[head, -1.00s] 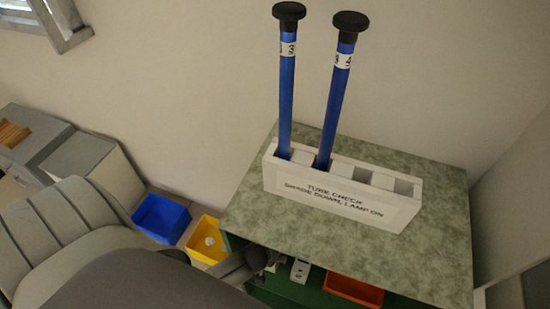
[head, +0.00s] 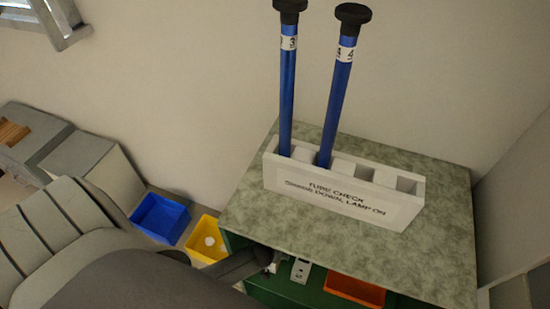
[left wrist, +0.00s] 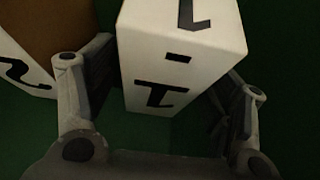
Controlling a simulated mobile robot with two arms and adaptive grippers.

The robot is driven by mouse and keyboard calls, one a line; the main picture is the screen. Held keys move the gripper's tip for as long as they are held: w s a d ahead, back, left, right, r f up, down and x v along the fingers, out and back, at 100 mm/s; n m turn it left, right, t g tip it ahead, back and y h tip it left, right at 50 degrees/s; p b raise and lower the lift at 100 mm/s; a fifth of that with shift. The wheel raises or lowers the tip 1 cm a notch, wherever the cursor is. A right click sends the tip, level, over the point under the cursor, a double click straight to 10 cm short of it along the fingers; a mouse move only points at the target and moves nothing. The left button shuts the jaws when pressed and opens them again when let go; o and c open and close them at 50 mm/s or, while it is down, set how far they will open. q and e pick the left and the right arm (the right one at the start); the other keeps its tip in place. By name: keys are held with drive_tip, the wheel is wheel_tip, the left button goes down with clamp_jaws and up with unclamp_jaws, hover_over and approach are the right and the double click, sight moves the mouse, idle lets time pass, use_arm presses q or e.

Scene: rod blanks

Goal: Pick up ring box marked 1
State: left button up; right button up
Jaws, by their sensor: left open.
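A white ring box marked 1 (left wrist: 180,60) stands out in the left wrist view, with black marks on its pale faces. My left gripper (left wrist: 167,88) is open, with one finger on each side of this box. I cannot tell whether the fingers touch it. In the head view my left gripper (head: 271,262) reaches under the bench top, beside a small white box (head: 300,271) whose mark I cannot read. My right gripper is not in view.
A white tube-check rack (head: 340,198) holding two blue rods (head: 337,100) stands on the green speckled bench top (head: 445,235). Below it are a green shelf and an orange tray (head: 354,288). Blue (head: 160,217) and yellow (head: 205,240) bins sit left of the bench.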

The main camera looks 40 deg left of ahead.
use_arm(q)
drive_tip(key=shift+f, duration=0.25)
drive_tip(key=shift+c, duration=0.3)
drive_tip(key=c, duration=1.1)
